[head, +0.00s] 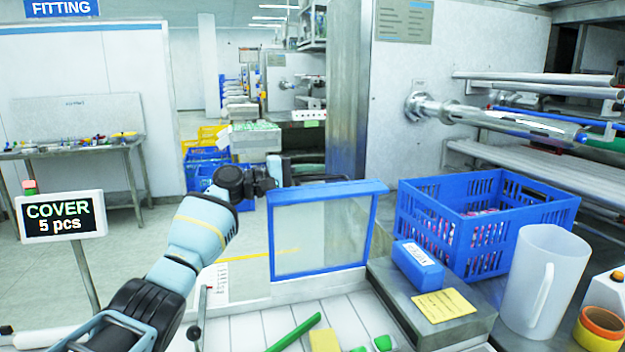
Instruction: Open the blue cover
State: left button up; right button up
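The blue cover (330,193) is a blue-framed clear panel in the middle of the head view. It stands upright, with a thick blue bar along its top edge. My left arm comes in from the lower left, and my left gripper (288,172) is at the upper left corner of the cover, close to the top bar. The fingertips are small and partly hidden there, so I cannot tell whether they touch the bar or are open or shut. My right gripper is not in view.
A blue crate (490,215) stands on the metal bench to the right. In front of it are a blue block (417,266), a yellow note (444,305) and a clear jug (545,280). A "COVER 5 pcs" sign (60,216) stands at the left.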

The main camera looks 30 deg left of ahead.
pick_arm(q)
jog(key=shift+f, duration=0.1)
jog(key=shift+a, duration=0.1)
jog(key=shift+s+a+f, duration=0.1)
jog(key=shift+s+a, duration=0.1)
jog(key=shift+s, duration=0.05)
jog(key=v, duration=0.7)
jog(key=shift+b, duration=0.35)
